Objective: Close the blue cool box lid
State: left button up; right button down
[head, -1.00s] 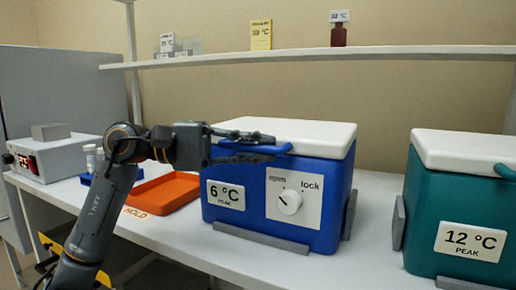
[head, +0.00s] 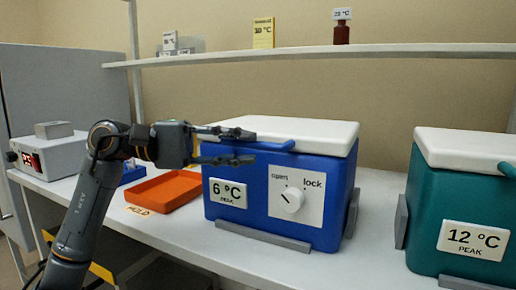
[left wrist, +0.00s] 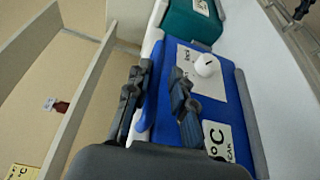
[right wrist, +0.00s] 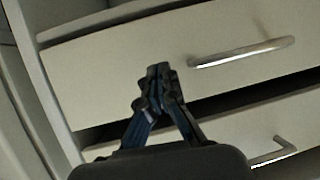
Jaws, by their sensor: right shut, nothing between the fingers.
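The blue cool box (head: 270,232) stands on the bench with a "6 °C" label and a knob (head: 291,200) between "open" and "lock", its mark towards "open". Its white lid (head: 310,134) lies flat across the top; I cannot tell if a small gap is left. A blue handle (head: 275,145) runs along the lid's front edge. My left gripper (head: 252,148) is open at the lid's front left, one finger above the other. In the left wrist view its fingers (left wrist: 158,108) are apart, with the lid edge behind them. My right gripper (right wrist: 158,75) is shut and empty, by drawers.
A teal cool box (head: 430,212) labelled "12 °C" stands to the right. An orange tray (head: 165,190) and a grey device (head: 50,155) are on the left. A shelf (head: 330,53) runs above. White drawers (right wrist: 150,60) with metal handles fill the right wrist view.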

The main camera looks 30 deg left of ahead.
pick_arm(q)
jog(key=v, duration=0.8)
jog(key=shift+a, duration=0.2)
jog(key=shift+s+f, duration=0.1)
